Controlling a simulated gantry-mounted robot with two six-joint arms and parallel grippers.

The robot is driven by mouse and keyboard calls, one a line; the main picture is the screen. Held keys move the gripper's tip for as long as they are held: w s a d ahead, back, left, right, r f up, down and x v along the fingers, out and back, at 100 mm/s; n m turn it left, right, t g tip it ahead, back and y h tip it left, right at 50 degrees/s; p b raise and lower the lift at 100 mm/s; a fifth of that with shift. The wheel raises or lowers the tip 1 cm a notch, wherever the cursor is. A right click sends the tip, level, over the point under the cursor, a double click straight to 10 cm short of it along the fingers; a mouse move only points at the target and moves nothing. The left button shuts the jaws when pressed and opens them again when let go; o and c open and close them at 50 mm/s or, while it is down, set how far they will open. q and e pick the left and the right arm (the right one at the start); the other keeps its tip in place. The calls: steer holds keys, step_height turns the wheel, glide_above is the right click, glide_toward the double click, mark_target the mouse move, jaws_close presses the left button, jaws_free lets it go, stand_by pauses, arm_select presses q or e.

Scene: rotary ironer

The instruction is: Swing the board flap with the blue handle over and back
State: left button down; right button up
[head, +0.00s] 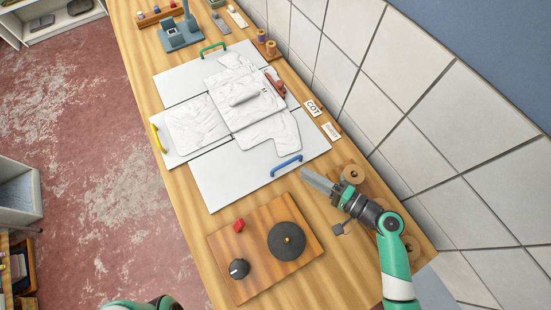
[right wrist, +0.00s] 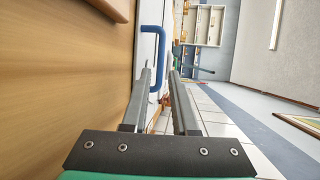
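The blue handle (head: 286,166) sits at the right edge of the near white board flap (head: 245,180), which lies flat on the table. The handle also shows in the right wrist view (right wrist: 160,45), just past my fingertips. A white garment (head: 240,100) lies over the boards and overlaps the near flap's far part. My right gripper (head: 304,174) is beside the blue handle, to its lower right. In the right wrist view its fingers (right wrist: 160,73) are apart with nothing clearly held between them. My left gripper is not in view; only a bit of my arm shows at the bottom.
Other board flaps carry a green handle (head: 213,48), a yellow handle (head: 158,138) and a red handle (head: 275,86). A wooden panel with a black disc (head: 287,241) and a knob lies nearer. Wooden spools (head: 353,174) stand beside my right gripper, near the tiled wall (head: 440,110).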

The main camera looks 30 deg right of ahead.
mark_target(278, 162)
steer(key=x, duration=1.1)
steer(key=shift+a+r+b, duration=0.1)
steer(key=shift+r+b, duration=0.05)
steer(key=shift+b, duration=0.15)
jaws_close()
stand_by(0.7)
